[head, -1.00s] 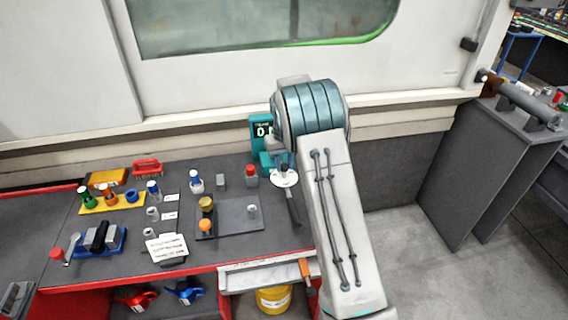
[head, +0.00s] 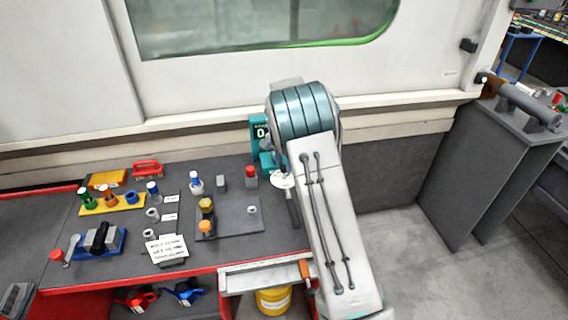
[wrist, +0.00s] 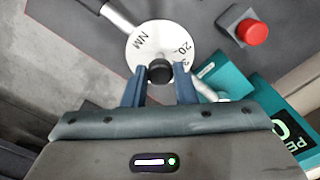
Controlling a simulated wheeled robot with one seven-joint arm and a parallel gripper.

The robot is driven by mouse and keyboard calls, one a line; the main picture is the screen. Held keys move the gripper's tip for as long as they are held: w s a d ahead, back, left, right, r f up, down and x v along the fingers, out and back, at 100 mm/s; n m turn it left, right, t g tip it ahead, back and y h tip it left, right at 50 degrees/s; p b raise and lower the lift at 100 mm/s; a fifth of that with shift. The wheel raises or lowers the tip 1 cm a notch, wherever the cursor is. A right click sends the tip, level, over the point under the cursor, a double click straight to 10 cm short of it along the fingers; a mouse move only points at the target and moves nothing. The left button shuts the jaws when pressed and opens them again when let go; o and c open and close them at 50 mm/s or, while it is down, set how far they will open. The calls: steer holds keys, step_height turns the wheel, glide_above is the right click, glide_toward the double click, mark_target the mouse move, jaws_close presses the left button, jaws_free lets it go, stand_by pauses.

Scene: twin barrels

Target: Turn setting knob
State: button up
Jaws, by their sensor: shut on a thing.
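The setting knob (wrist: 160,72) is a small black round knob at the middle of a white dial (wrist: 150,38) marked "NM" and "20" in the wrist view. My gripper (wrist: 160,68) has its two blue fingers on either side of the knob, shut on it. In the head view part of the white dial (head: 281,181) shows beside my arm; the knob and the gripper are hidden there. A teal tester with a dark display (head: 262,132) stands behind the dial. The display is partly covered by my arm, with a "0" visible.
A red button (wrist: 253,32) on a grey box stands close to the dial. A dark bar (head: 293,208) runs from the dial toward the bench front. A grey plate (head: 228,222) with several small parts lies to the left. A wall with a window rises behind.

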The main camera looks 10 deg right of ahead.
steer(key=shift+r+m, duration=0.1)
steer(key=shift+m, duration=0.6)
steer(key=o, duration=1)
step_height(320, 180, up, 14)
steer(key=shift+b, duration=0.3)
